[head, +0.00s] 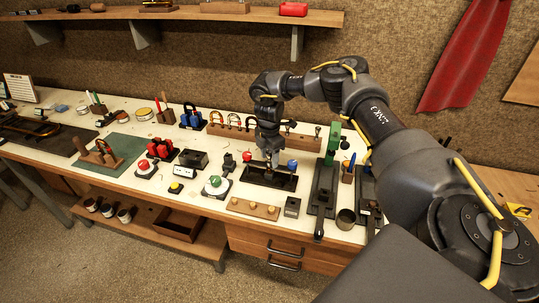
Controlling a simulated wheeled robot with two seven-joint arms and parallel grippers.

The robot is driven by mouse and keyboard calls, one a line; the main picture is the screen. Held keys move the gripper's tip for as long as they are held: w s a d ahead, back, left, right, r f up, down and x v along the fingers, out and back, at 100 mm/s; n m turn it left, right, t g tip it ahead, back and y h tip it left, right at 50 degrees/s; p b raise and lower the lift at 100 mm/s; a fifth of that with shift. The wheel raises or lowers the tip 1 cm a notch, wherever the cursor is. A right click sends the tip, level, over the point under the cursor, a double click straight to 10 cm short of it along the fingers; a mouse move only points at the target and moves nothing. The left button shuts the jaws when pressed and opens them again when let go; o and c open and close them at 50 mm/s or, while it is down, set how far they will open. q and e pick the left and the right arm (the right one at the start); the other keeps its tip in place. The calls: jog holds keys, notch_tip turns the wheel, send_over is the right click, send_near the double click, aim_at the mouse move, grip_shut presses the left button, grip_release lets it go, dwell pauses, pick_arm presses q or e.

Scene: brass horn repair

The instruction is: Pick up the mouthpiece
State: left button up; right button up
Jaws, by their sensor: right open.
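My right gripper (271,163) reaches down from the right, pointing at the workbench. It is open, just above or at a dark open tray (262,184) near the bench's front middle. I cannot pick out the mouthpiece for certain; it is small at this scale or hidden by the gripper or tray wall. A pale wooden block (252,209) with several small tan knobs lies in front of the tray. My left gripper is not in view.
A red ball (247,156) and a blue ball (292,165) flank the gripper. A long wooden rack (300,141) with horn-like loops stands behind. A green mat (112,170) lies left.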

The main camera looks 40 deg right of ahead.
jog(key=shift+f, duration=0.3)
grip_shut()
jog(key=shift+r+b, duration=1.35)
jog(key=shift+r, duration=0.1)
jog(key=s+a+r+b, duration=0.2)
jog(key=s+a+r, duration=0.7)
jog(key=s+r, duration=0.1)
jog(key=shift+s+r, duration=0.15)
jog(key=shift+s, duration=0.25)
